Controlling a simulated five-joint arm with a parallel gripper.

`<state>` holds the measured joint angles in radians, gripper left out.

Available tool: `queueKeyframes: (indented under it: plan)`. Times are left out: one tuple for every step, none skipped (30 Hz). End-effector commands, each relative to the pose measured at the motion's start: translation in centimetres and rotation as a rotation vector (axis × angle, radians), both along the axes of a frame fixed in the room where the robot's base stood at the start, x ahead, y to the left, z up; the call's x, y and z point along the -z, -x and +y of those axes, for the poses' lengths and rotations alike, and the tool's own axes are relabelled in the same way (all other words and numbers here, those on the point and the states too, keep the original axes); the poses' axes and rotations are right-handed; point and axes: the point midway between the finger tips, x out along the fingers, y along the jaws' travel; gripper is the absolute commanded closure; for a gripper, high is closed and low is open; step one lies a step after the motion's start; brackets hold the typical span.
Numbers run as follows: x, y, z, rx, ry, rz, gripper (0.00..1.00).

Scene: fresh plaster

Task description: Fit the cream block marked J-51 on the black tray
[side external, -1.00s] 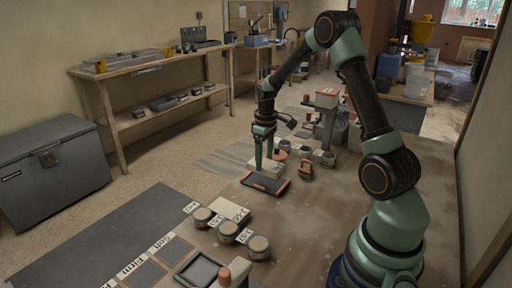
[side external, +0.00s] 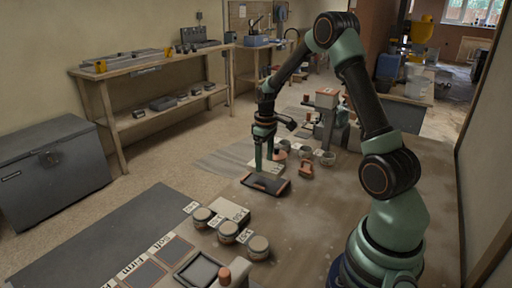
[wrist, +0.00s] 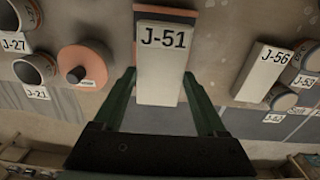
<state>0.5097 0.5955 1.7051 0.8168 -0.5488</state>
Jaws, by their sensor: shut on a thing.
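My gripper (side external: 264,170) is over the black tray (side external: 268,189) in the middle of the side view. It is shut on the cream block marked J-51 (wrist: 162,62), which sits between the two green fingers in the wrist view with its label at the top. In the side view the block is small and mostly hidden by the fingers, low over the tray. I cannot tell whether it touches the tray. The tray has an orange-brown edge.
Another cream block, J-56 (wrist: 262,72), and round pots lie to the right in the wrist view. An orange disc with a dark knob (wrist: 78,74) is close on the left. A small orange item (side external: 305,169) lies right of the tray. The table's right side is clear.

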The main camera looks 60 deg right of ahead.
Motion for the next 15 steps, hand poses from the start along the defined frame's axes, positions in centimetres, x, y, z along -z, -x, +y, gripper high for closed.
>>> queueKeyframes:
  plan:
    - [-0.04, -0.02, -0.01, 0.000, 0.000, -0.001, 0.88]
    - [-0.04, -0.02, -0.01, 0.000, 0.000, -0.001, 0.88]
    - [-0.04, -0.02, -0.01, 0.000, 0.000, -0.001, 0.88]
    - [-0.04, -0.02, -0.01, 0.000, 0.000, -0.001, 0.88]
    - [-0.04, -0.02, -0.01, 0.000, 0.000, -0.001, 0.88]
    - [-0.05, -0.02, -0.01, 0.000, 0.000, -0.001, 0.88]
    - [-0.05, -0.02, -0.01, 0.000, 0.000, -0.001, 0.88]
    - [-0.04, -0.02, -0.01, 0.000, 0.000, -0.001, 0.88]
    - [-0.03, -0.02, -0.01, 0.000, 0.000, -0.001, 0.88]
    - [0.00, -0.02, -0.01, 0.000, 0.000, -0.001, 0.88]
    - [0.03, -0.02, -0.01, 0.000, 0.000, -0.001, 0.88]
    - [0.09, -0.01, -0.01, 0.000, 0.000, 0.000, 0.88]
    - [0.15, -0.01, -0.01, 0.000, 0.000, 0.000, 0.88]
    - [0.22, -0.02, -0.01, 0.000, 0.000, 0.000, 0.88]
    - [0.31, -0.02, -0.01, 0.000, 0.000, 0.000, 0.88]
